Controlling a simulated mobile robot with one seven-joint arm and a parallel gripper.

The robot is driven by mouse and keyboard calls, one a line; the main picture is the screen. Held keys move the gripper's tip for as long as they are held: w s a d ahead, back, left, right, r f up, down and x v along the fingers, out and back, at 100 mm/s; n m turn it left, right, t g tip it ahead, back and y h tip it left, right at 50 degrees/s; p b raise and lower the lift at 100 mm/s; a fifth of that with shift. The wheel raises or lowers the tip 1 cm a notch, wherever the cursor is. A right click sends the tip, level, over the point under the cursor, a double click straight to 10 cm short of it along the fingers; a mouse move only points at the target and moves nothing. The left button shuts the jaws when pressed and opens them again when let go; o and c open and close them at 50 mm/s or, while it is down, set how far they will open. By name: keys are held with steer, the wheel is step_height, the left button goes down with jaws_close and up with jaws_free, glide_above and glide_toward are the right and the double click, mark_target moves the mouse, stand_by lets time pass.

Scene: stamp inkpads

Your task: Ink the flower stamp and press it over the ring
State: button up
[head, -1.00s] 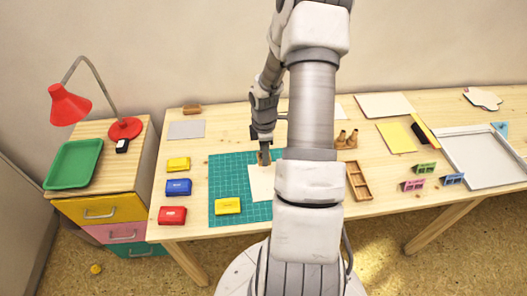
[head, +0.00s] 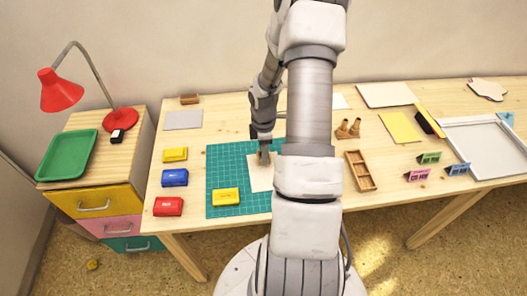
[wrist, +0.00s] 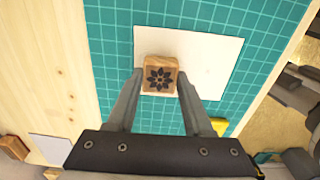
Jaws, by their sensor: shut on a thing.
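My gripper (wrist: 160,78) is shut on the flower stamp (wrist: 158,76), a small wooden block with a dark flower picture on its top face. The stamp is at the white paper card (wrist: 205,62), near one edge of it; I cannot tell whether it touches the card. No ring shows on the visible part of the card. In the head view, the stamp (head: 263,157) is below my gripper, and the card (head: 259,181) is partly hidden by my arm. A yellow inkpad (head: 226,197) lies on the green cutting mat (head: 222,165) beside the card.
Yellow (head: 175,155), blue (head: 174,178) and red (head: 168,207) pads stand in a column left of the mat. Two wooden stamps (head: 348,129) and a wooden tray (head: 360,171) lie right of my arm. A grey sheet (head: 183,120) lies at the back left.

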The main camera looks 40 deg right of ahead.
steer(key=shift+f+b, duration=0.35)
steer(key=shift+f, duration=0.3)
stand_by(1.5)
steer(key=shift+r, duration=0.15)
steer(key=shift+r+p, duration=0.5)
steer(key=shift+p, duration=0.1)
steer(key=shift+r+p, duration=2.35)
steer(key=shift+r, duration=0.45)
